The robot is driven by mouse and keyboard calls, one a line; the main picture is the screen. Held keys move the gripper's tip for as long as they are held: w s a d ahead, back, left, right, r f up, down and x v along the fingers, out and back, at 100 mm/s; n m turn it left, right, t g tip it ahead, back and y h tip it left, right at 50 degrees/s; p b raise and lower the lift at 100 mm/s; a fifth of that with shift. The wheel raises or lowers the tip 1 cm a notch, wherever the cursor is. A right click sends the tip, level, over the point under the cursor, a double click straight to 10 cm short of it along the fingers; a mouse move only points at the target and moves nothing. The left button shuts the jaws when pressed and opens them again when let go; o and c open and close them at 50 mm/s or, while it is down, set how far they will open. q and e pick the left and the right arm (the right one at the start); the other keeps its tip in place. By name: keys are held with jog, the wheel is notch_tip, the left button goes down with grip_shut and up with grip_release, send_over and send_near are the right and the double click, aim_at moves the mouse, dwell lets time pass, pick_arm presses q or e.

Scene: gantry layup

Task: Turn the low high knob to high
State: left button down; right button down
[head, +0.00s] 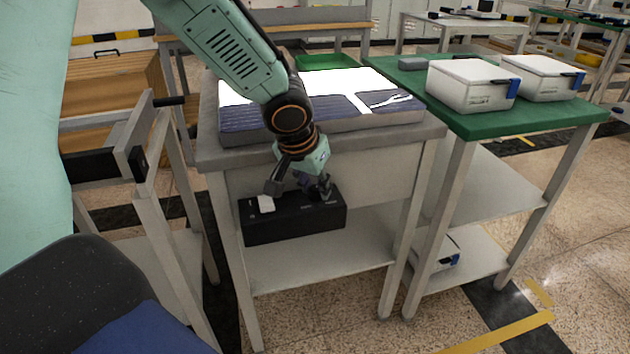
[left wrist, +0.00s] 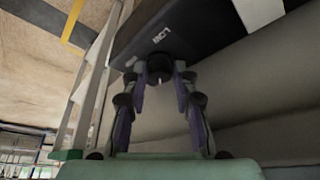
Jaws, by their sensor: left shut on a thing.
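The black control box (head: 293,224) is mounted at the front of the grey table, below its top. It also fills the top of the left wrist view (left wrist: 205,22). The dark round low high knob (left wrist: 158,66) is on the box, beside small white lettering. A small pale mark shows on the knob, but I cannot tell its setting. My left gripper (head: 300,190) reaches down to the box, and in the left wrist view its fingers (left wrist: 158,76) are on both sides of the knob, shut on it. In the head view the gripper hides the knob. My right gripper is not in view.
A white block-like part (head: 266,204) is on the box, left of the gripper. The grey table (head: 413,133) carries a dark striped sheet with white pieces. A green table (head: 480,126) with white boxes (head: 470,85) stands right. A wooden cabinet (head: 110,105) stands left.

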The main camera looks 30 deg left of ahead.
pick_arm(q)
jog(key=shift+a+r+m+h+p, duration=0.15)
jog(key=shift+m+h+p, duration=0.25)
jog(key=shift+m+p, duration=0.8)
jog(key=shift+m+h+p, duration=0.4)
jog(key=shift+m+p, duration=0.4)
jog(key=shift+p, duration=0.65)
jog(key=c, duration=1)
grip_release()
jog(key=shift+w, duration=0.1)
jog(key=shift+c, duration=0.2)
jog(key=shift+w, duration=0.1)
